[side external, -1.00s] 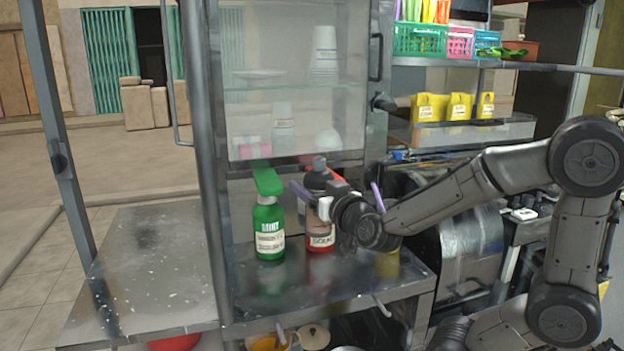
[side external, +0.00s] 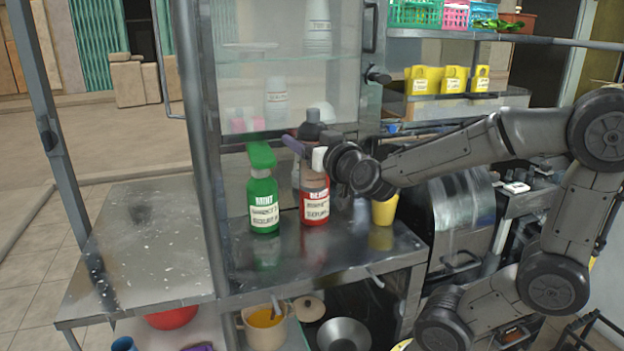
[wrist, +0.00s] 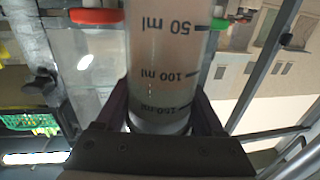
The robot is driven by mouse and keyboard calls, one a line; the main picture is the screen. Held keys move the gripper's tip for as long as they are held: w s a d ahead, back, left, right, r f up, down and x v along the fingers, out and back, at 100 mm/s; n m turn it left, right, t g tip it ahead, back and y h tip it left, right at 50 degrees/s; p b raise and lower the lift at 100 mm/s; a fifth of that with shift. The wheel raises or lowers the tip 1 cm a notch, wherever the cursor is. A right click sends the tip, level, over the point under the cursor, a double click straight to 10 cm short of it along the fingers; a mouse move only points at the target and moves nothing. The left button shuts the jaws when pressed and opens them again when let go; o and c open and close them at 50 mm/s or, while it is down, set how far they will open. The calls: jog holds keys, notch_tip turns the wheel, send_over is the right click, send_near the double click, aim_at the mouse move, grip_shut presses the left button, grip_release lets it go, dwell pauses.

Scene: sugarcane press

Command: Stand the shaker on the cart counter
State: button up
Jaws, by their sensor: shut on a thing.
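The shaker (wrist: 165,50) is a pale, see-through cylinder with ml markings in the wrist view. My gripper (wrist: 160,112) is shut on it, one finger on each side. In the side view the shaker's dark grey top (side external: 313,130) shows upright above my gripper (side external: 306,150); its lower part is mostly hidden by the gripper and bottles. The cart counter (side external: 345,252) is a grey metal top below. The shaker appears held above it, behind or beside the red bottle; its exact depth is unclear.
A green mint bottle (side external: 263,205) and a red bottle (side external: 314,205) stand on the counter close to my gripper. A yellow cup (side external: 384,212) stands to the right. A glass cabinet (side external: 285,75) rises behind. The counter's front part is clear.

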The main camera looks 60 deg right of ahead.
jog(key=shift+w+d+f, duration=0.1)
jog(key=shift+w+f, duration=0.05)
jog(key=shift+f, duration=4.25)
jog(key=shift+w+d+f, duration=0.1)
jog(key=shift+w+f, duration=0.05)
jog(key=shift+f, duration=4.25)
jog(key=shift+f, duration=0.1)
jog(key=o, duration=1.4)
jog(key=shift+f, duration=0.15)
jog(key=shift+c, duration=0.2)
jog(key=shift+s+a+y, duration=0.2)
jog(key=shift+y, duration=0.1)
jog(key=shift+v, duration=3.6)
